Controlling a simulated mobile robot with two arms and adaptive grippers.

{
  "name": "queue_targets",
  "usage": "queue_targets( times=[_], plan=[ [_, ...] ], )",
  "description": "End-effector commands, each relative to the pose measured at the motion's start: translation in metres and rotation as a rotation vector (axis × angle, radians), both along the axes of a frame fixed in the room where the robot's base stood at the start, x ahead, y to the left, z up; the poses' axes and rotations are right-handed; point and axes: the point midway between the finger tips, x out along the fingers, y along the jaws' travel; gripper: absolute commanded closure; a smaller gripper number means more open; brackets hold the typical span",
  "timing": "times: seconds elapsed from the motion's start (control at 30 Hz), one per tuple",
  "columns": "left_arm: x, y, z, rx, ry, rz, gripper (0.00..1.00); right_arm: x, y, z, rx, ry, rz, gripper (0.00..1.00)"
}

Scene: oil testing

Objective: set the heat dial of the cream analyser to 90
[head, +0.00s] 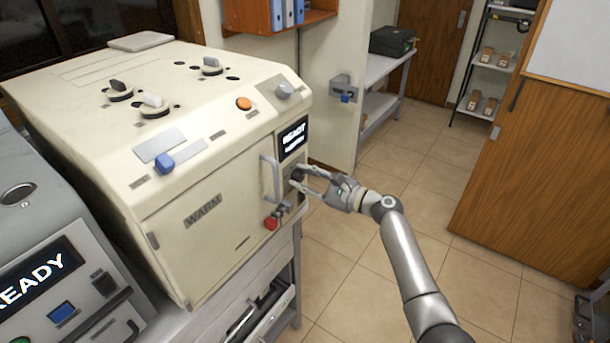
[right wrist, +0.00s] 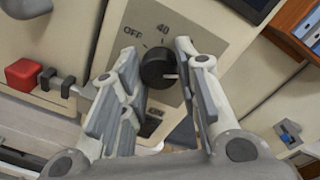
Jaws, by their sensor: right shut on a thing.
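The cream analyser (head: 215,195) stands at the left of the head view, with a front door marked WARM. Its heat dial (right wrist: 157,70) is a round black knob on a grey plate in the right wrist view. I read OFF and 40 beside it. Its white pointer mark faces right in that view, away from OFF and 40; any label there is hidden by a finger. My right gripper (head: 304,180) is at the analyser's front, its fingers on either side of the dial and shut on it. The dial is mostly hidden in the head view. My left gripper is not in view.
A door handle (head: 268,180) is just left of the dial, and a red button (head: 271,223) sits below it. A grey machine (head: 60,240) stands at the lower left. The tiled floor (head: 400,170) to the right is clear.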

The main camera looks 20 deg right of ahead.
Motion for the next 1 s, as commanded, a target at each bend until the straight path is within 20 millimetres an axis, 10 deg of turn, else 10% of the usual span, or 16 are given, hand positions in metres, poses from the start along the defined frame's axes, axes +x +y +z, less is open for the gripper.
queue_targets(
  times=[0.7, 0.73, 1.0],
  plan=[
    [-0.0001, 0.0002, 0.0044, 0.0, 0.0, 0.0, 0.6, -0.0001, -0.0005, -0.0015, 0.056, 0.046, -0.001, 0.94],
    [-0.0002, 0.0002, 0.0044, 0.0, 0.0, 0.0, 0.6, -0.0001, -0.0005, -0.0015, 0.056, 0.046, -0.001, 0.67],
    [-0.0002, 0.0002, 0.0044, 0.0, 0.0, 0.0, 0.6, -0.0001, -0.0001, -0.0009, 0.054, 0.044, -0.001, 0.48]
  ],
)
